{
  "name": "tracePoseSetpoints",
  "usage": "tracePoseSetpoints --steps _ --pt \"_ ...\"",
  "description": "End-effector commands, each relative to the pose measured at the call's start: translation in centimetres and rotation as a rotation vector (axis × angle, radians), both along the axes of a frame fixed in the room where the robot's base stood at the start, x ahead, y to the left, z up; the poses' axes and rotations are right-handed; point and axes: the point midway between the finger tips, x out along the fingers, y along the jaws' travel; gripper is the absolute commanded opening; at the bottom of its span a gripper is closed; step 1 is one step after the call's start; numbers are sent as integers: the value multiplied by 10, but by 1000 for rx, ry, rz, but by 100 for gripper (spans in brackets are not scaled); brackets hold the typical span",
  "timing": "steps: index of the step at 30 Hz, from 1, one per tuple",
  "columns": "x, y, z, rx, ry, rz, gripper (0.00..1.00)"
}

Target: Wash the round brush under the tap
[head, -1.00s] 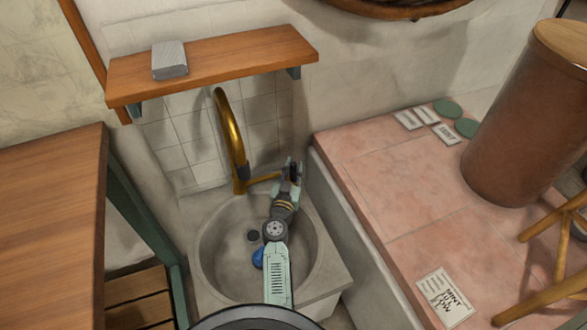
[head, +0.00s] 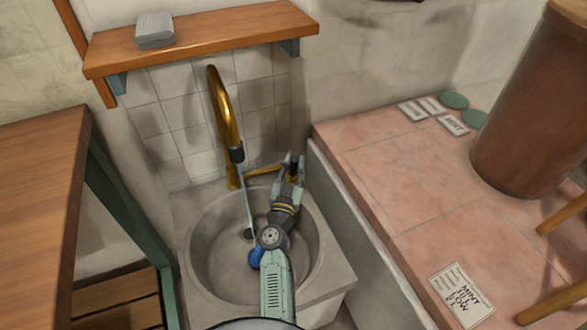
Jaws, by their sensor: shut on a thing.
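The brass tap (head: 225,115) arches over the round stone sink (head: 203,262). A thin pale stream of water (head: 246,195) falls from its dark spout into the basin near the drain. A brass lever (head: 262,171) runs right from the tap's base. My gripper (head: 293,166) is at the lever's right end, shut on it; the fingers hide that end. A blue rounded thing (head: 255,257), probably the round brush, lies in the basin left of my arm, which hides part of it. The stream lands just above it in the picture; I cannot tell if water touches it.
A wooden shelf (head: 215,35) with a grey ribbed block (head: 155,30) is above the tap. A wooden table (head: 40,190) stands at the left. A pink tiled counter (head: 400,190) at the right bears cards, green discs and a big brown drum (head: 525,120).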

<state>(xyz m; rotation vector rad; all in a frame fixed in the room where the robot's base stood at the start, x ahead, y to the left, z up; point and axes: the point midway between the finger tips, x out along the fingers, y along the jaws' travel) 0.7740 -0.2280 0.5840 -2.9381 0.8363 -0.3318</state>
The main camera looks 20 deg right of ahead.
Motion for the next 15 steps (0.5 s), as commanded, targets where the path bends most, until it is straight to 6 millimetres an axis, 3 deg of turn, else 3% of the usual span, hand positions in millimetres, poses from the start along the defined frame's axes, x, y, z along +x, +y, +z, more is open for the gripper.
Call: tracePoseSetpoints --steps 8,9,15 --pt "0 0 1 0 -1 1 0" --pt "0 0 1 0 -1 1 20" --pt "0 0 1 0 -1 1 33"
